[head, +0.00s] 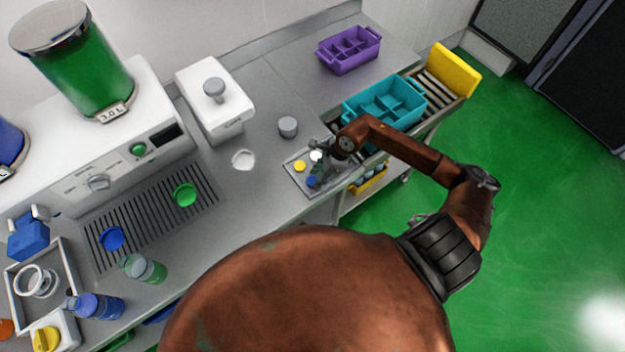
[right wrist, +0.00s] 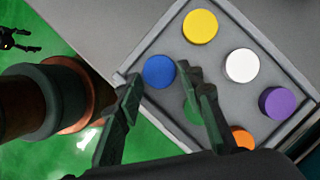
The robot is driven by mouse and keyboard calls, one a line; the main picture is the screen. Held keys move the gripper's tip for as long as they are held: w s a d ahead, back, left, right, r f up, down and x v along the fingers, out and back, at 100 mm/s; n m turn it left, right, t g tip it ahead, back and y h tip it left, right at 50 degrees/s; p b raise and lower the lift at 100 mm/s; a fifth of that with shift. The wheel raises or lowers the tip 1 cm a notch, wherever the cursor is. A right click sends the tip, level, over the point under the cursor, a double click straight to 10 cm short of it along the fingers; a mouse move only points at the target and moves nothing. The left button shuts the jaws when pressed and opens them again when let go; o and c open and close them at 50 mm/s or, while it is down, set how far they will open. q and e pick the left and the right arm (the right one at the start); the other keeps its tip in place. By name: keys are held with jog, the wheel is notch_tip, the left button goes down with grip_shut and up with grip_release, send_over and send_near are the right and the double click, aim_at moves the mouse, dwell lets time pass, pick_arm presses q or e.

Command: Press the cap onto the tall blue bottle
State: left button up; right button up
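A blue bottle (head: 97,306) stands at the lower left of the counter in the head view. A grey cap tray (head: 291,172) holds caps of several colours. In the right wrist view the blue cap (right wrist: 159,72) lies in the tray near its left corner. My right gripper (right wrist: 165,108) is open and empty above the tray. Its fingertips are around and just short of the blue cap, which shows between and beyond them. A green cap (right wrist: 190,110) is partly hidden behind one finger. My left gripper is not in view.
Yellow (right wrist: 200,26), white (right wrist: 242,65), purple (right wrist: 276,103) and orange (right wrist: 243,138) caps lie in the tray. A bottle with green contents (head: 143,268) stands near the blue bottle. A white machine (head: 90,130) with a drip grate (head: 150,228) lines the wall. A grey cylinder (head: 288,127) is behind the tray.

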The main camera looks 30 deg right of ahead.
jog(key=shift+w+a+f, duration=0.1)
jog(key=shift+a+f, duration=0.1)
jog(key=shift+f, duration=0.4)
jog(key=shift+c, duration=0.2)
jog(key=c, duration=0.3)
jog(key=shift+c, duration=0.2)
jog(key=shift+r, duration=0.15)
jog(key=shift+r, duration=0.55)
jog(key=s+a+r+b, duration=0.1)
jog(key=s+a+r, duration=0.2)
jog(key=r, duration=0.1)
jog(key=s+a+r+b, duration=0.1)
jog(key=s+a+r, duration=0.2)
jog(key=a, duration=0.1)
jog(key=s+a+r+b, duration=0.1)
jog(key=s+a+r, duration=0.1)
jog(key=a+r, duration=0.2)
jog(key=shift+s+r, duration=0.35)
jog(key=shift+s, duration=0.05)
